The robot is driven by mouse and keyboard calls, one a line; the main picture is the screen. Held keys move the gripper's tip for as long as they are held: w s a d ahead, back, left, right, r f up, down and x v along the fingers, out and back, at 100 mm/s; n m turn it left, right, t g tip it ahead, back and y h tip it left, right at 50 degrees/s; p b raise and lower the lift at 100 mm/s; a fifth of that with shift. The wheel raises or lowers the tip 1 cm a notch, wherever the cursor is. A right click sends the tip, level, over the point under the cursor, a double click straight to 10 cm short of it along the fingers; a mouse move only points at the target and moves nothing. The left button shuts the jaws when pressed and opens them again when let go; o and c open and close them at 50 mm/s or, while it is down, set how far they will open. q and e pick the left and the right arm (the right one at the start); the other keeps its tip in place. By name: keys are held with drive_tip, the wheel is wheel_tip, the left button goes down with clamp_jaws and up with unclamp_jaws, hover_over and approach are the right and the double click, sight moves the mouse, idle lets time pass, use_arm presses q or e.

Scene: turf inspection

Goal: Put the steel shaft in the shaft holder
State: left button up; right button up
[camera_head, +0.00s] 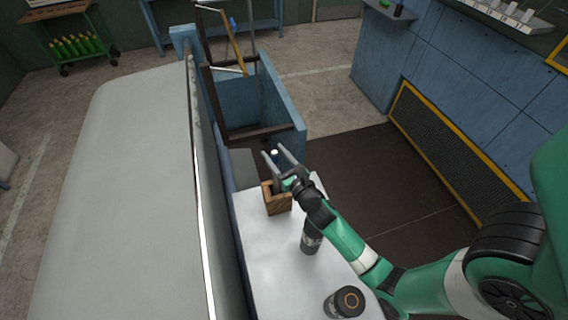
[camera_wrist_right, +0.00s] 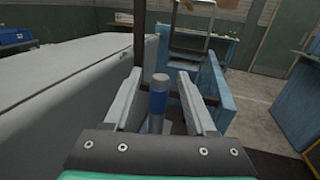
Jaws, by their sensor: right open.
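The steel shaft (camera_wrist_right: 157,124) is a grey cylinder with a blue band, upright between the fingers of my right gripper (camera_wrist_right: 159,76) in the right wrist view. My right gripper (camera_head: 271,149) is open, with a finger on each side of the shaft. In the head view only the shaft's pale top (camera_head: 274,152) shows between the fingertips; its lower part is hidden. A small wooden box (camera_head: 279,204), which may be the shaft holder, stands on the white table just below the gripper. My left gripper is not in view.
The white tabletop (camera_head: 262,243) carries a dark bottle-like item (camera_head: 311,238) and a round black item (camera_head: 344,303) nearer the front.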

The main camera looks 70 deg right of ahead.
drive_tip(key=b+v, duration=0.2)
drive_tip(key=v, duration=0.9)
drive_tip(key=shift+s+a, duration=0.2)
drive_tip(key=shift+s, duration=0.05)
drive_tip(key=shift+f, duration=0.1)
drive_tip(key=w+a+r+m+t+y, duration=0.1)
drive_tip(key=w+a+r+m+t, duration=0.1)
drive_tip(key=w+r+m, duration=0.6)
drive_tip(key=w+a+r+m+t, duration=0.1)
drive_tip(key=a+r+m+t, duration=0.3)
drive_tip(key=r, duration=0.7)
drive_tip(key=w+a+r+m+t+y, duration=0.1)
drive_tip(key=w+r+m, duration=0.5)
drive_tip(key=r, duration=0.4)
drive_tip(key=s+a+r+m+t+y, duration=0.2)
drive_tip(key=a+r+m+y, duration=0.3)
drive_tip(key=r, duration=0.5)
drive_tip(key=s+a+r+m+t+y, duration=0.3)
drive_tip(key=a+r, duration=0.5)
drive_tip(key=r, duration=0.3)
drive_tip(key=m+t+y, duration=0.1)
drive_tip(key=y, duration=0.1)
drive_tip(key=shift+s+a+r+m+y, duration=0.15)
drive_tip(key=shift+s+a+m+y, duration=0.1)
drive_tip(key=shift+a+m+y, duration=0.15)
